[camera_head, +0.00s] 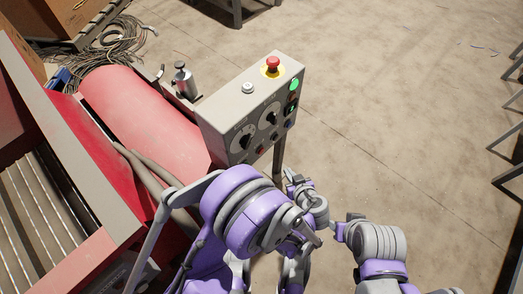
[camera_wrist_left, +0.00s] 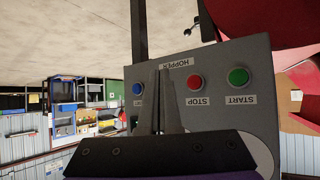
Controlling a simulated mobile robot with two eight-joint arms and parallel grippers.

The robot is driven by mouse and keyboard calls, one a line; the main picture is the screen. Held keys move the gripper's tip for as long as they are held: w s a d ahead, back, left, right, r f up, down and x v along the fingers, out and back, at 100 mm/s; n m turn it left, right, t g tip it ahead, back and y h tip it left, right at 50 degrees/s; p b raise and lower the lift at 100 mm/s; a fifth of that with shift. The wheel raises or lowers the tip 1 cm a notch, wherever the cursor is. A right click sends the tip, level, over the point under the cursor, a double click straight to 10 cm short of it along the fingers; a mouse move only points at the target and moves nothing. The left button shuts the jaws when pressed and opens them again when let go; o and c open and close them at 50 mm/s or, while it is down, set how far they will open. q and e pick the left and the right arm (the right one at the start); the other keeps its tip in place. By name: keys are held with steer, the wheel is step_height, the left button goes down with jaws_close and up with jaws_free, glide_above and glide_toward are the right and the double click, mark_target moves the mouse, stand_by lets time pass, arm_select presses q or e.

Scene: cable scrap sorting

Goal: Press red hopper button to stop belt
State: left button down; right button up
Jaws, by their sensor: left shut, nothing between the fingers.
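The hopper panel (camera_wrist_left: 236,119) is grey and appears upside down in the left wrist view. It carries a red button (camera_wrist_left: 195,82) labelled STOP, a green START button (camera_wrist_left: 238,76) and a blue button (camera_wrist_left: 137,89). My left gripper (camera_wrist_left: 162,74) is shut and empty. Its fingers show in front of the panel, between the blue and red buttons in the picture and left of the red one. I cannot tell whether they touch the panel. In the head view my left arm fills the bottom centre, and I cannot clearly make out the hopper buttons there.
In the head view a grey control box (camera_head: 228,116) has a red mushroom button (camera_head: 273,64) on yellow, a lit green button (camera_head: 294,85) and black knobs. A red roller (camera_head: 140,110) and ribbed conveyor lie left. Cables (camera_head: 112,45) lie behind.

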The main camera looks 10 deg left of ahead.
arm_select(q)
steer(key=w+a, duration=0.5)
steer(key=a, duration=0.2)
steer(key=shift+w, duration=0.15)
steer(key=shift+w+a, duration=0.1)
steer(key=shift+a, duration=0.1)
stand_by(2.0)
steer(key=shift+w+a, duration=0.15)
steer(key=shift+a, duration=0.05)
steer(key=shift+w+a, duration=0.25)
steer(key=shift+a, duration=0.15)
stand_by(0.8)
steer(key=shift+d, duration=0.1)
steer(key=shift+s+d, duration=0.5)
steer(key=shift+d, duration=0.1)
steer(key=shift+s+d, duration=0.75)
steer(key=shift+d, duration=0.3)
steer(key=shift+s+d, duration=0.75)
steer(key=shift+d, duration=0.25)
